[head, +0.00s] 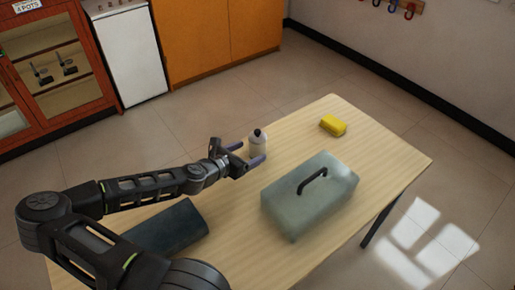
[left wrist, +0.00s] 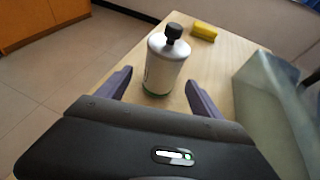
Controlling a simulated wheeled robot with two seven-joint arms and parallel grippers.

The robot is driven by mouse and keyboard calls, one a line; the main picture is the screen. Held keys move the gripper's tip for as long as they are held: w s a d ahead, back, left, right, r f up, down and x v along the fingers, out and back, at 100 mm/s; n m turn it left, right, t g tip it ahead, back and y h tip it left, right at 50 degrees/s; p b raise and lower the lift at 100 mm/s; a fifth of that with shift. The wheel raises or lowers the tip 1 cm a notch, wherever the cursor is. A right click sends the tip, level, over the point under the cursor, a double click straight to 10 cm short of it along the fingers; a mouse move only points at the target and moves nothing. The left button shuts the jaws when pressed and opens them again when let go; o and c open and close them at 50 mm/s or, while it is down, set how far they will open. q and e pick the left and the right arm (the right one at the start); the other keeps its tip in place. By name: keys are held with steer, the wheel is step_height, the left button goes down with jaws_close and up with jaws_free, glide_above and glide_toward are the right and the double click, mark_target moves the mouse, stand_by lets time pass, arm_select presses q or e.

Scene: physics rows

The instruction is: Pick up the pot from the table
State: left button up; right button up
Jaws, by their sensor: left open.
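A white bottle-shaped pot (head: 258,147) with a black cap stands upright on the pale wooden table (head: 300,132), near its far left edge. In the left wrist view the pot (left wrist: 163,68) shows a green band at its base. My left gripper (head: 248,153) is open, with its purple fingers spread towards the pot. In the left wrist view the gripper (left wrist: 159,82) has one finger on each side of the pot in the picture, with gaps to both; how far the pot lies between them I cannot tell. My right gripper is not in view.
A grey-green box (head: 283,210) with a black handle stands right of my gripper. A yellow block (head: 333,125) lies towards the far corner. A dark, flat-topped object (head: 185,226) lies under my left arm. Table around the yellow block is clear.

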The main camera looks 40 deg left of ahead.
mark_target(253, 150)
arm_select(q)
steer(key=shift+x, duration=2.65)
steer(key=shift+d, duration=0.1)
steer(key=shift+r, duration=0.1)
jaws_close()
